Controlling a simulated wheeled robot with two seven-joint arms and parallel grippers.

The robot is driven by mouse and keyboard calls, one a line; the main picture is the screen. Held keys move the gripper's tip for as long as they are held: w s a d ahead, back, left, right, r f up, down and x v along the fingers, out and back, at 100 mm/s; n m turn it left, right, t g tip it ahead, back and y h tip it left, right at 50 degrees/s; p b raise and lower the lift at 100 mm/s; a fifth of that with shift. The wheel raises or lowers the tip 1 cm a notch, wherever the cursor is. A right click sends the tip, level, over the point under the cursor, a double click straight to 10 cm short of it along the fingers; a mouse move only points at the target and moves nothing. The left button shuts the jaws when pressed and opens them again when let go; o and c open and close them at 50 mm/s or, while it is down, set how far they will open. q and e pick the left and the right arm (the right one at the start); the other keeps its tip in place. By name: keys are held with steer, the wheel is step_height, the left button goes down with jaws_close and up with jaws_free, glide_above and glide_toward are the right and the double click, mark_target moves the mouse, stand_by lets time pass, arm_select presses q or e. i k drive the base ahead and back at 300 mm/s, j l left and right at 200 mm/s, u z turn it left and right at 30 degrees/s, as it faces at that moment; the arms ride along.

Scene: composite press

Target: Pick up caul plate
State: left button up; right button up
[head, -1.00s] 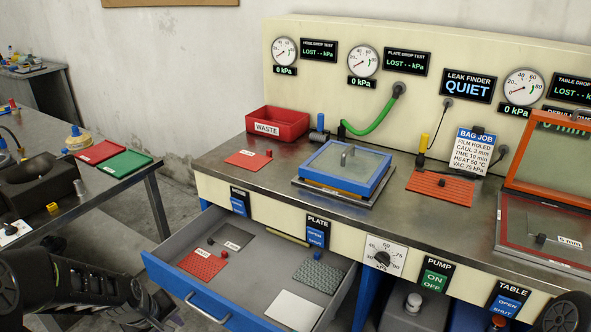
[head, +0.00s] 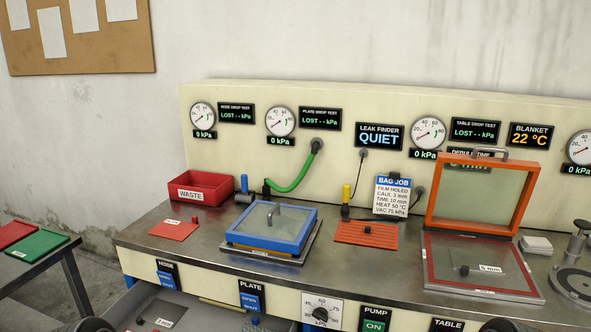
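A thin grey plate (head: 491,256) with a black knob and a label that seems to read 5 mm lies on the press table (head: 450,283) at the right, under the raised orange frame (head: 432,197). The bag job card (head: 391,197) reads CAUL 3 mm. Neither gripper is in view; only dark rounded parts of my arms show at the bottom edge.
A blue-framed glass lid (head: 269,248) with a handle, a red waste bin (head: 201,191), a red labelled sheet (head: 174,229) and an orange ribbed mat (head: 366,232) sit on the bench. A clamp-like device (head: 578,252) stands at the right. Bare bench lies along the front.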

mark_target(465, 260)
steer(key=u, duration=1.15)
steer(key=k+z, duration=0.1)
steer(key=z, duration=2.1)
